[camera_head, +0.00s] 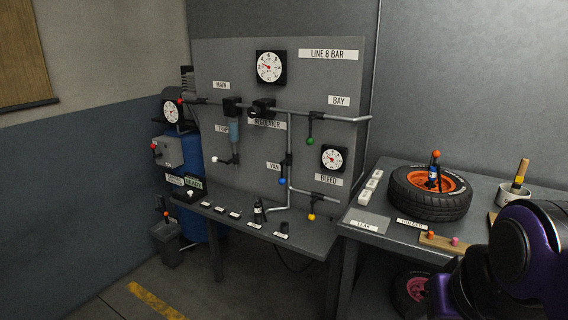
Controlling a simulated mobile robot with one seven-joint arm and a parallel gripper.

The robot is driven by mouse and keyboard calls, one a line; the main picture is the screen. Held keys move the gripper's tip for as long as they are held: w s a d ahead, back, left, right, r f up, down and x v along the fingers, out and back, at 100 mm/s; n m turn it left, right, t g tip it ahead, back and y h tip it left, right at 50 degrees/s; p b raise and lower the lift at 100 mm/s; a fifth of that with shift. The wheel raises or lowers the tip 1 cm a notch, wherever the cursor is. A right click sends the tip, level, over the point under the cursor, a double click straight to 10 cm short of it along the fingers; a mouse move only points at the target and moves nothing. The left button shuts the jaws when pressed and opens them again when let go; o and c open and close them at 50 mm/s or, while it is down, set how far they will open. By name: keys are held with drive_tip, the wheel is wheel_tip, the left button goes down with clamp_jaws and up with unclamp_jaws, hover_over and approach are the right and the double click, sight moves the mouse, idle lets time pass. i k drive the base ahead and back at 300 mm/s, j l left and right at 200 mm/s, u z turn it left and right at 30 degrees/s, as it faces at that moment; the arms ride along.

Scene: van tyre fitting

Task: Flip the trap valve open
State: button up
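A small valve with a white knob (215,159) sits on the left of the grey pipe panel, below a filter bowl (234,132). A label that seems to read TRAP (222,128) is beside the bowl, partly covered. The valve's dark lever points left, roughly level. My arm's dark purple links fill the lower right corner, far from the panel. My gripper is not in view.
The panel (315,85) also carries green (310,141), blue (281,181) and yellow (311,217) knobbed valves and gauges. A narrow bench (310,240) stands below it. A tyre (400,195) lies on the right table. The floor at front left is clear.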

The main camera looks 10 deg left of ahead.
sight(215, 159)
drive_tip(key=u, duration=1)
drive_tip(key=i+j+z, duration=0.2)
drive_tip(key=i, duration=0.25)
drive_tip(key=i+j+z, duration=0.15)
drive_tip(key=i+j, duration=0.3)
drive_tip(key=i+j+z, duration=0.2)
drive_tip(key=i+j, duration=0.2)
drive_tip(key=i+j+z, duration=0.15)
drive_tip(key=i+j, duration=0.3)
drive_tip(key=i+j+z, duration=0.2)
drive_tip(key=i+j, duration=0.15)
drive_tip(key=j, duration=0.25)
drive_tip(key=i+j+z, duration=0.2)
drive_tip(key=i+j, duration=0.15)
drive_tip(key=j, duration=0.2)
